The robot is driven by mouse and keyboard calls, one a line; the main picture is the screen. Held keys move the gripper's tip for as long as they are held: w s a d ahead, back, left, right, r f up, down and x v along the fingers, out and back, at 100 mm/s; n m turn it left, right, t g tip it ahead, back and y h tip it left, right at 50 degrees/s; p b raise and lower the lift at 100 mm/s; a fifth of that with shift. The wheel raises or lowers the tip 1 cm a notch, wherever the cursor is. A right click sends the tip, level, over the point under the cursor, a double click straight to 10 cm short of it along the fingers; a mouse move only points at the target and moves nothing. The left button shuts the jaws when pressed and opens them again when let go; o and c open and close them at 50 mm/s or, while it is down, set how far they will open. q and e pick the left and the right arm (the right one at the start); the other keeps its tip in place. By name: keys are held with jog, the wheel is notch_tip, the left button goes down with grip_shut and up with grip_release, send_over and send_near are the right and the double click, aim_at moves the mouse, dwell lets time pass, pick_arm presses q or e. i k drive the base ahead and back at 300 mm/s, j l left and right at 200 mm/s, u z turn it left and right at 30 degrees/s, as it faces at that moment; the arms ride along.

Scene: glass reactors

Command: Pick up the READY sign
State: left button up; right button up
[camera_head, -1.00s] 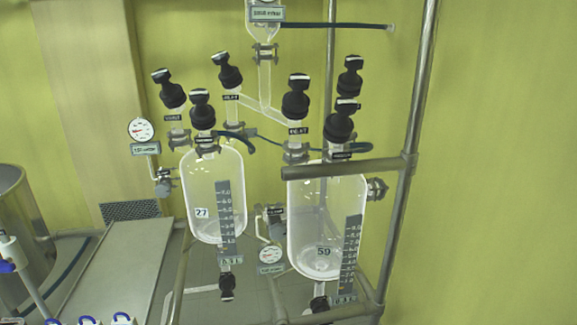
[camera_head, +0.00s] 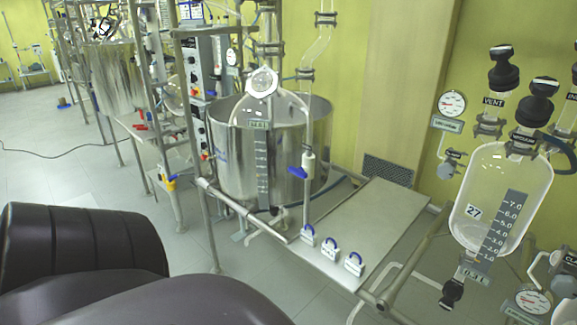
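Three small white signs with blue handles stand in a row along the front edge of a metal shelf: a left one (camera_head: 308,236), a middle one (camera_head: 329,254) and a right one (camera_head: 354,264). Their lettering is too small to read, so I cannot tell which is the READY sign. Large dark rounded parts, likely of my own arm, fill the lower left. Neither of my grippers shows in the head view.
The metal shelf (camera_head: 370,225) is otherwise largely bare. A steel vessel (camera_head: 225,150) stands behind its left end. A glass reactor (camera_head: 495,185) marked 27 hangs to the right. Metal frame pipes run around the shelf. Open floor (camera_head: 60,165) lies at the left.

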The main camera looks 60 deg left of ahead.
aim_at(355, 266)
jog(key=j+u, duration=0.1)
jog(key=u, duration=1.35)
